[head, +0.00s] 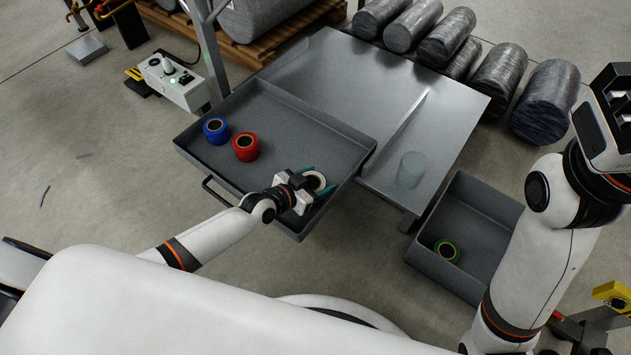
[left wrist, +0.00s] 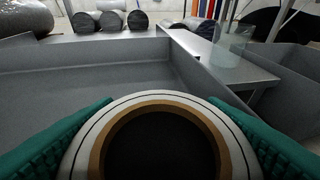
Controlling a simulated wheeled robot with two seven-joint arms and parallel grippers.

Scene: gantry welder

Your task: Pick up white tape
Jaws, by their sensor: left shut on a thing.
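The white tape (head: 314,180) is a white roll with a brown core, in the grey tray (head: 283,115) near its front right corner. My left gripper (head: 318,183) is shut on it, with a green finger on each side. In the left wrist view the white tape (left wrist: 158,100) fills the lower middle between the two green fingers. I cannot tell if the roll touches the tray floor. My right arm shows at the right of the head view, but its fingertips are not seen.
A blue roll (head: 216,130) and a red roll (head: 245,147) stand in the tray. A green roll (head: 446,250) lies in the grey bin (head: 490,215). A clear cup-like cylinder (head: 411,169) stands on the metal table (head: 345,75). Dark wrapped cylinders (head: 545,100) lie behind.

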